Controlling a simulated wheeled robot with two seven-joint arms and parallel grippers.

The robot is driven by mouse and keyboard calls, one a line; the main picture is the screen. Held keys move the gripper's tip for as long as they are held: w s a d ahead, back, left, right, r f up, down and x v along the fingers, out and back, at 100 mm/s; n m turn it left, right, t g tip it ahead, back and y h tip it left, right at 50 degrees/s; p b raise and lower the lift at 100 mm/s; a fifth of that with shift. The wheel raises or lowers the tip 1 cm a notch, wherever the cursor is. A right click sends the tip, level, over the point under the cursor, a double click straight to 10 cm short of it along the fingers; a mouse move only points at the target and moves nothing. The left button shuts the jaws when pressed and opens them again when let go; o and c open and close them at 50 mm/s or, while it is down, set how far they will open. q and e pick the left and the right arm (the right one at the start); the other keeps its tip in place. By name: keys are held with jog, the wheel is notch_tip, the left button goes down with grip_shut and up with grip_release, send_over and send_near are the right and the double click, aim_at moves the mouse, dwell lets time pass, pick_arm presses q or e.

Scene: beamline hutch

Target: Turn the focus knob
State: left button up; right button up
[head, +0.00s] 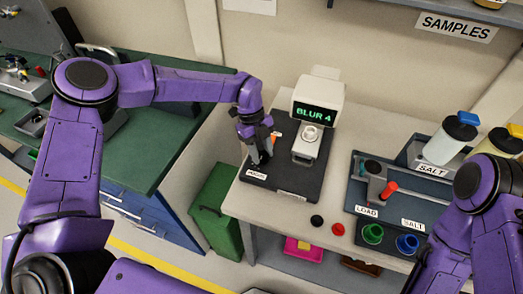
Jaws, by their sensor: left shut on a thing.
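A microscope-like instrument (319,105) stands on a dark base plate on the pale bench, with a display reading "BLUR 4" in green. My left gripper (261,158) reaches down at the left part of the base plate, just above a small white label (256,175). It is shut on the focus knob, which is mostly hidden by the fingers. A small orange piece (276,135) shows beside the gripper. My right arm comes in at the lower right, but its gripper is out of the picture.
A dark tray (400,212) marked LOAD and SALT lies to the right, with a red-handled part (390,188) and green and blue cups. Jars stand behind it. Black and red caps (338,229) lie at the bench's front. A green bin (215,212) stands left of the bench.

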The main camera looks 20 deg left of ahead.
pick_arm(q)
jog(key=m+g+y, duration=0.1)
jog(key=m, duration=0.3)
jog(key=shift+w+d, duration=0.1)
jog(key=shift+d+m+g+y, duration=0.15)
jog(key=shift+m+y, duration=0.4)
jog(key=shift+m, duration=0.8)
jog(key=shift+a+m+g+y, duration=0.15)
jog(key=shift+m+y, duration=0.4)
jog(key=shift+m, duration=0.8)
jog(key=shift+w, duration=0.1)
jog(key=o, duration=1.1)
jog(key=shift+d, duration=0.1)
jog(key=shift+c, duration=0.2)
jog(key=b+v, duration=0.2)
jog(key=v, duration=0.8)
jog(key=shift+r+b, duration=0.25)
jog(key=shift+b, duration=0.05)
